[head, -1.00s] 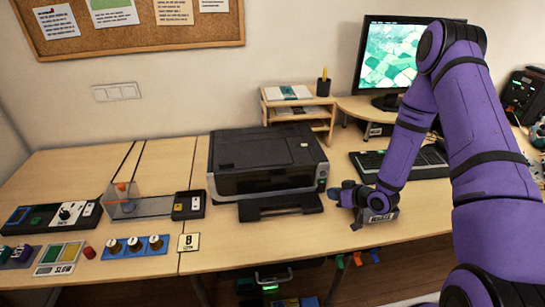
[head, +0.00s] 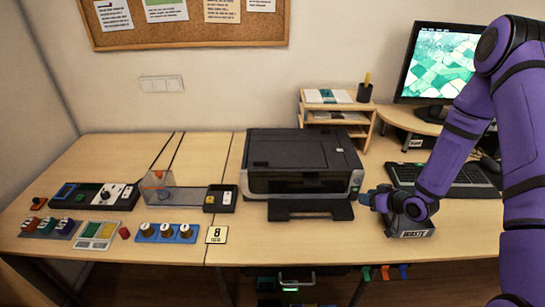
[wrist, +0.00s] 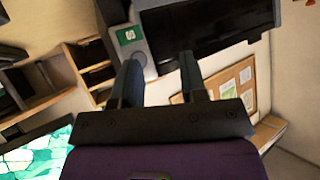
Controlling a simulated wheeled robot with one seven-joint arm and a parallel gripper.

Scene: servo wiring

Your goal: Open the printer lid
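The dark printer (head: 300,160) stands on the table left of my gripper, its flat top lid (head: 292,150) down and its front tray sticking out. In the wrist view, part of the printer (wrist: 205,25) shows beyond the fingers, with a grey panel and a green mark. My gripper (head: 368,198) is beside the printer's right front side, low over the table. In the wrist view its two fingers (wrist: 160,78) stand apart with nothing between them. Whether a fingertip touches the printer cannot be told.
A keyboard (head: 445,180) and monitor (head: 440,65) are to the right. A wooden shelf (head: 340,120) stands behind the printer. Control boxes and switches lie left. Table in front of the printer is clear.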

